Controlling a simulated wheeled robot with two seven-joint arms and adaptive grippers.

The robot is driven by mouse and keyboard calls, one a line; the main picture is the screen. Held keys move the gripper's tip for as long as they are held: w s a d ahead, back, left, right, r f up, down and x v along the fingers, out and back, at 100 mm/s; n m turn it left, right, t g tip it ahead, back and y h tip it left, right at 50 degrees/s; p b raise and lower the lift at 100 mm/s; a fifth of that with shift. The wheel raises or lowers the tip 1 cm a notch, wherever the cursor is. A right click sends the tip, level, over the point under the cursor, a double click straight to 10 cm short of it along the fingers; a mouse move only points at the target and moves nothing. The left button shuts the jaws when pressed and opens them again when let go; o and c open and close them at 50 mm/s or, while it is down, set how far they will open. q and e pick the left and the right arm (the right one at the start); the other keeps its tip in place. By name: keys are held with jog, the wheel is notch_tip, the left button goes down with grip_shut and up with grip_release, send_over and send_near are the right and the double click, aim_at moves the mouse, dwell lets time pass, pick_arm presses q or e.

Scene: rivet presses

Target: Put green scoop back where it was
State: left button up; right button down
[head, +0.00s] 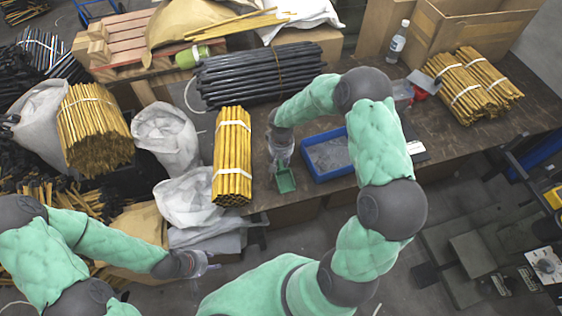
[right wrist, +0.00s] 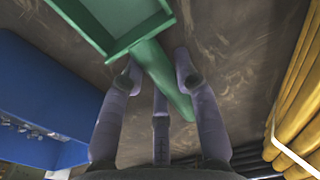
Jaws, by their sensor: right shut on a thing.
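The green scoop (head: 286,181) is at the front part of the workbench, just left of the blue bin. In the right wrist view the scoop (right wrist: 118,28) shows its square tray at the top, with its handle running down between my fingers. My right gripper (head: 281,160) is shut on that handle; its fingers (right wrist: 157,72) lie on both sides of it. I cannot tell whether the scoop touches the bench. My left gripper (head: 203,263) is low at the left, away from the scoop; its fingers are too small to read.
The blue bin (head: 309,172) with small grey parts sits right of the scoop. Black rods (head: 255,75) lie behind. The bench (head: 450,125) has bare room at right.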

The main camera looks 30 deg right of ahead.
jog(key=shift+r, duration=0.1)
jog(key=c, duration=0.9)
grip_release()
notch_tip(320, 180, up, 12)
jog(key=p, duration=0.4)
